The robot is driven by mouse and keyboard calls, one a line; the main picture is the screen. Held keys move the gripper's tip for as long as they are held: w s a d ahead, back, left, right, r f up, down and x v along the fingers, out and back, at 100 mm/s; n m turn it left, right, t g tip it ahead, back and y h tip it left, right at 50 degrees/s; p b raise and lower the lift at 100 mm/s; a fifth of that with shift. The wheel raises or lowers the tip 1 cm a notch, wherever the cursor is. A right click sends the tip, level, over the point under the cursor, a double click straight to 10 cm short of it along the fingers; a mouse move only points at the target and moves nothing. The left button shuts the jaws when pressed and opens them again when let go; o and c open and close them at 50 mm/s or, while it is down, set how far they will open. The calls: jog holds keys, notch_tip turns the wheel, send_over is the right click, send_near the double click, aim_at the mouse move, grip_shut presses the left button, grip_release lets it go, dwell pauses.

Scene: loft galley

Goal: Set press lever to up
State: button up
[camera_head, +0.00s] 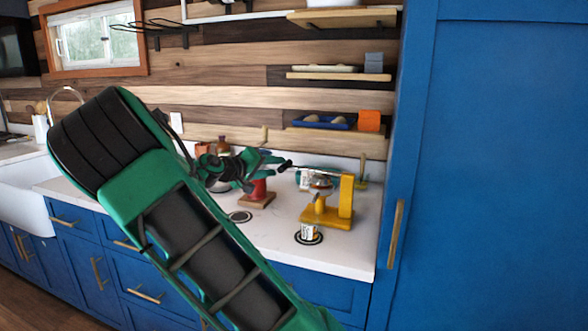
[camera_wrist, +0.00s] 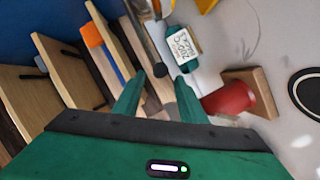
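The yellow press (camera_head: 346,196) stands on the counter right of centre in the head view, and part of it shows at the top of the wrist view. Its thin lever (camera_head: 312,169) runs left from the yellow post, near level with the free end slightly higher. The lever ends in a black knob (camera_head: 287,164). In the wrist view the knob (camera_wrist: 160,70) lies between the fingertips, with a gap on both sides. My green gripper (camera_head: 275,160) is open at the lever's free end. I cannot tell whether a finger touches it.
A red cylinder (camera_head: 258,189) on a wooden block stands just below my gripper. A labelled jar (camera_head: 305,179) stands behind the press, and a small white labelled container (camera_head: 308,231) stands in front. Wooden shelves (camera_head: 338,76) hang above. A tall blue cabinet (camera_head: 490,170) closes the right side.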

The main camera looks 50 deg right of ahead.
aim_at(292, 166)
jog(key=x, duration=1)
grip_shut()
